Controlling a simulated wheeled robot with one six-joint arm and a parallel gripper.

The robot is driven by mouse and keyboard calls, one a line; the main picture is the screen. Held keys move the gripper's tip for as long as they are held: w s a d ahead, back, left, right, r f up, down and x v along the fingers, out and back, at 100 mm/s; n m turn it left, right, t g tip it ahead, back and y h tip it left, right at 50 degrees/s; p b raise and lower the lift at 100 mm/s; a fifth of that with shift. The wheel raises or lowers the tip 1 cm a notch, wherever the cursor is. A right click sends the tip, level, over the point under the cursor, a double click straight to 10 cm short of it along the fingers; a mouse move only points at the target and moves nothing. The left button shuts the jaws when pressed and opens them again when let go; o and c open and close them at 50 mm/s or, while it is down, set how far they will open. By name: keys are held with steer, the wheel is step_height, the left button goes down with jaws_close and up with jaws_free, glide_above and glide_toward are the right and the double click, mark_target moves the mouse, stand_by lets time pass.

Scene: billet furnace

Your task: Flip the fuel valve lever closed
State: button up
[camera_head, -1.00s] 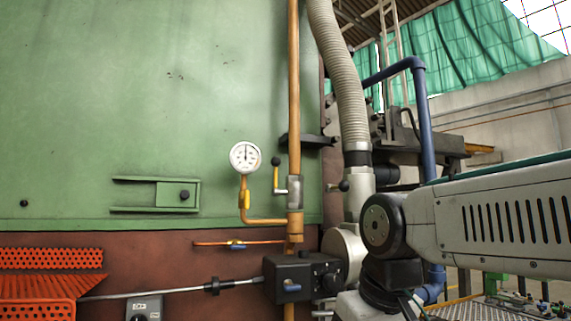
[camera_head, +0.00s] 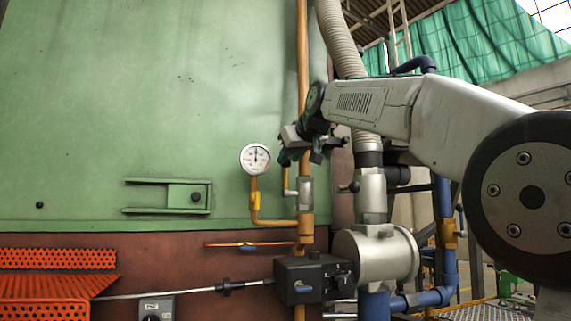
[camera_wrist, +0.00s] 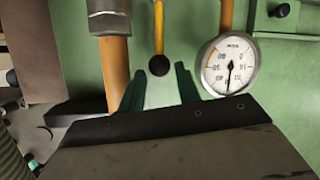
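The fuel valve lever (camera_head: 286,179) is a yellow handle beside the metal valve body (camera_head: 305,192) on the vertical orange pipe. My gripper (camera_head: 299,157) hides its upper end in the head view. In the wrist view, which shows the scene upside down, the yellow lever (camera_wrist: 159,28) ends in a round black knob (camera_wrist: 159,65). The knob appears between the tips of my green gripper fingers (camera_wrist: 160,72), with a visible gap on each side. My gripper is open and holds nothing. I cannot tell how far in depth the tips are from the knob.
A white pressure gauge (camera_head: 255,158) stands close left of the lever, on a curved orange pipe. The vertical orange pipe (camera_head: 302,80) and a ribbed hose (camera_head: 339,38) are on the right. A black box (camera_head: 306,279) is below. The green furnace wall (camera_head: 130,90) is behind.

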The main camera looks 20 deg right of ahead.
mark_target(287, 160)
steer(key=shift+x, duration=1.9)
jaws_close()
